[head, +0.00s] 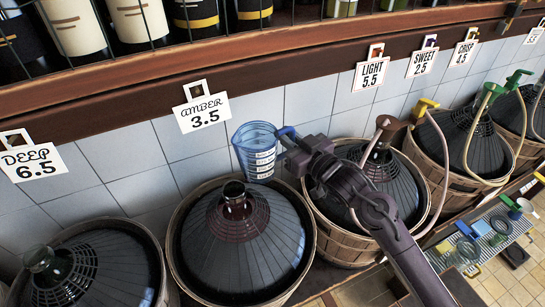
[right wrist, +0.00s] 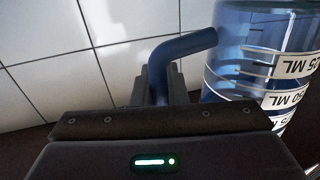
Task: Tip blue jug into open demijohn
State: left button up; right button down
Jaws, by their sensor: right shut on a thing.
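The translucent blue jug (head: 256,155), with white measuring bands, is in the air in the head view. My right gripper (head: 289,139) is shut on its blue handle, to the right of the jug. The right wrist view shows the handle (right wrist: 185,45) between the jaws and the jug's banded wall (right wrist: 262,60) beside them. The jug looks near upright; its contents cannot be told. The demijohn with an uncovered dark neck (head: 237,208) stands in its basket below and slightly left of the jug, apart from it. My left gripper is not in view.
Another demijohn (head: 45,264) with an uncovered greenish neck stands at the left. Demijohns with hoses (head: 470,145) stand at the right. A tiled wall (head: 140,165) and a wooden shelf (head: 140,85) with price tags, including AMBER (head: 202,113), are behind. A rack (head: 487,240) is at lower right.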

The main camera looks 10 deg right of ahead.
aim_at(284, 133)
jog(key=shift+s+d+r+p, duration=0.1)
jog(key=shift+s+r+p, duration=0.4)
jog(key=shift+r+p, duration=0.1)
jog(key=shift+s+d+r+p, duration=0.1)
jog(key=shift+s+r+p, duration=0.3)
jog(key=shift+s, duration=0.25)
jog(key=shift+s+r+p, duration=0.25)
jog(key=shift+s+p, duration=0.2)
jog(key=shift+s, duration=0.25)
jog(key=shift+s+d+r+p, duration=0.1)
jog(key=shift+s+r+p, duration=0.3)
jog(key=shift+s, duration=0.25)
jog(key=shift+a+f, duration=0.1)
jog(key=s+d+f+m+t+h+b, duration=0.1)
jog(key=s+d+f+m+h+b, duration=0.2)
jog(key=s+f+b, duration=0.4)
jog(key=s+d+f+m+t+h+b, duration=0.1)
jog(key=s+d+f+m+h+b, duration=0.2)
jog(key=s+d+f+h+b, duration=0.3)
jog(key=s+f+b, duration=0.1)
jog(key=s+f, duration=0.2)
jog(key=f, duration=0.1)
jog(key=shift+d+t+h+b, duration=0.2)
jog(key=shift+t+h+b, duration=0.1)
jog(key=shift+t, duration=0.1)
